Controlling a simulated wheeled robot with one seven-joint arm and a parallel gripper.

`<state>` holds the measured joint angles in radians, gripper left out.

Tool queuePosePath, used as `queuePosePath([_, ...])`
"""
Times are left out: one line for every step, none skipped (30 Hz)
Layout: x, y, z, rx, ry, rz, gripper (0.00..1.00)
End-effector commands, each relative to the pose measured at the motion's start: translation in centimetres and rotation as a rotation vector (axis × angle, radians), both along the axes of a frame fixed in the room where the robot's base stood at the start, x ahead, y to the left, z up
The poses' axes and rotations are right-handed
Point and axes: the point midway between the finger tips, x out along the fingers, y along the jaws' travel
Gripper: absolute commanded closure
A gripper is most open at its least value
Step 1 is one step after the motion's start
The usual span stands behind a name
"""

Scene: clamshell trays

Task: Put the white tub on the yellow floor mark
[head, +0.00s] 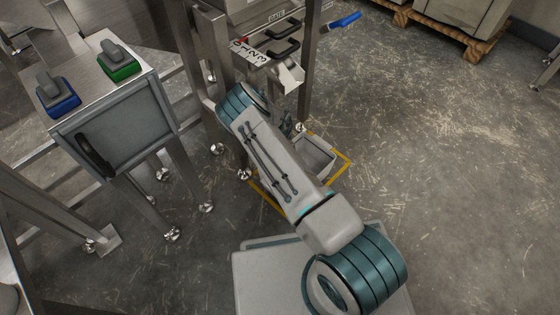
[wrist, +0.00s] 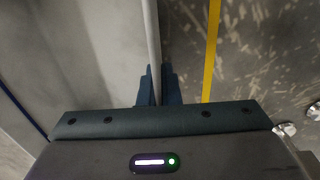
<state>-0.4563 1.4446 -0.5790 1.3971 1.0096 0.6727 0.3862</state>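The white tub (head: 316,156) looks pale grey and open-topped. In the head view it stands upright inside the yellow floor mark (head: 341,168), partly hidden by my arm. I cannot tell whether its base touches the floor. In the wrist view the tub's rim (wrist: 152,35) runs between the two dark fingers of my gripper (wrist: 156,88), which are close against it on both sides. The tub's inside lies to the left of the rim. A yellow line of the mark (wrist: 211,50) runs to the right of the tub, with bare floor between.
A steel machine frame (head: 207,60) with a chute (head: 290,77) stands just behind the tub. A grey cabinet (head: 125,125) with blue and green switches stands at left. Wooden pallets (head: 455,35) are at the back right. The floor at right is clear.

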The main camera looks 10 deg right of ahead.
Motion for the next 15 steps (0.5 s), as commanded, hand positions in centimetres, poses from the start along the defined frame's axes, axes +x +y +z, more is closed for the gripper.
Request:
queuePosePath([0.0,0.1,-0.5,-0.001,0.0,0.001,1.0])
queuePosePath([0.0,0.1,-0.8,-0.001,-0.001,0.002,1.0])
queuePosePath([0.0,0.2,-1.4,-0.001,0.0,0.004,1.0])
queuePosePath([0.0,0.3,-1.9,-0.002,0.0,0.006,1.0])
queuePosePath([0.0,0.3,-2.4,-0.002,0.0,0.007,1.0])
queuePosePath([-0.1,0.4,-3.1,-0.002,0.001,0.008,1.0])
queuePosePath([-0.1,0.4,-3.5,-0.002,0.0,0.009,1.0])
queuePosePath([0.0,0.5,-3.8,-0.002,0.0,0.01,1.0])
queuePosePath([0.0,0.5,-4.0,-0.001,-0.001,0.01,1.0])
queuePosePath([0.0,0.5,-4.0,-0.001,-0.001,0.01,1.0])
queuePosePath([0.0,0.5,-3.9,-0.001,-0.002,0.009,1.0])
queuePosePath([0.1,0.4,-3.8,-0.001,-0.002,0.008,1.0])
queuePosePath([0.0,0.4,-3.8,-0.001,-0.002,0.008,1.0])
queuePosePath([0.0,0.4,-3.8,-0.001,-0.002,0.008,1.0])
queuePosePath([0.0,0.4,-3.8,-0.001,-0.002,0.007,1.0])
